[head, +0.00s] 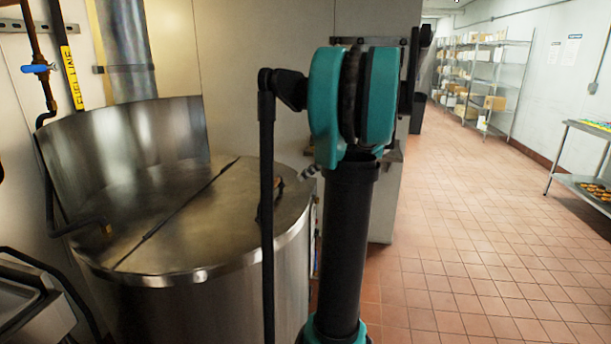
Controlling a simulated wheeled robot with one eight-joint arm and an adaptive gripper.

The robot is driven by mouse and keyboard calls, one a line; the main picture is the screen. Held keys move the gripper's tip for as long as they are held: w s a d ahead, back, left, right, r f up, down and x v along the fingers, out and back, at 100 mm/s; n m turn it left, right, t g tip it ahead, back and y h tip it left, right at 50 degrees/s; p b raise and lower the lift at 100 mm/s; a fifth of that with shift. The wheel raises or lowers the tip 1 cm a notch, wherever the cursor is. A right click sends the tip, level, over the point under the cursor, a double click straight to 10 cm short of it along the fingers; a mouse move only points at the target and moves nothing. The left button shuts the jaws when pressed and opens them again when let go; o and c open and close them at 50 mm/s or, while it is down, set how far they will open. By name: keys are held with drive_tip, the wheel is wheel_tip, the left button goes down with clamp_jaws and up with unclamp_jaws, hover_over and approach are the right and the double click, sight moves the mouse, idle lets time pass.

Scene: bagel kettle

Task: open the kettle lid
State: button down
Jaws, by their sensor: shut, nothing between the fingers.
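The kettle (200,308) is a large round steel vessel at the left in the head view. Its flat metal lid (225,215) lies closed across the top, with a dark diagonal seam dividing it. A dark lid handle (278,188) with a brownish part shows near the right rim, partly hidden behind a thin black upright bar. My teal and black arm stands upright just right of the kettle and hides part of what is behind it. I cannot make out my gripper in this view, nor any contact with the lid.
A curved steel backsplash (125,145) rises behind the kettle. A pipe with a blue valve (38,68) runs down at the left. The tiled floor (470,240) at the right is clear. Shelves (485,75) stand far back; a rack with baked goods (592,188) is at the right edge.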

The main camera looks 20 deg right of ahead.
idle(0.3)
wheel_tip(320, 180, down, 4)
drive_tip(key=shift+r, duration=0.1)
drive_tip(key=s+d+r, duration=0.3)
drive_tip(key=s+d, duration=0.2)
drive_tip(key=d, duration=0.3)
drive_tip(key=t+y, duration=0.2)
drive_tip(key=y, duration=0.1)
approach(279, 206)
drive_tip(key=w+a, duration=0.1)
drive_tip(key=a, duration=0.1)
drive_tip(key=w+a, duration=0.2)
drive_tip(key=a, duration=0.1)
drive_tip(key=w+a, duration=0.2)
drive_tip(key=shift+a+f, duration=0.25)
drive_tip(key=shift+a, duration=0.1)
drive_tip(key=shift+r, duration=0.15)
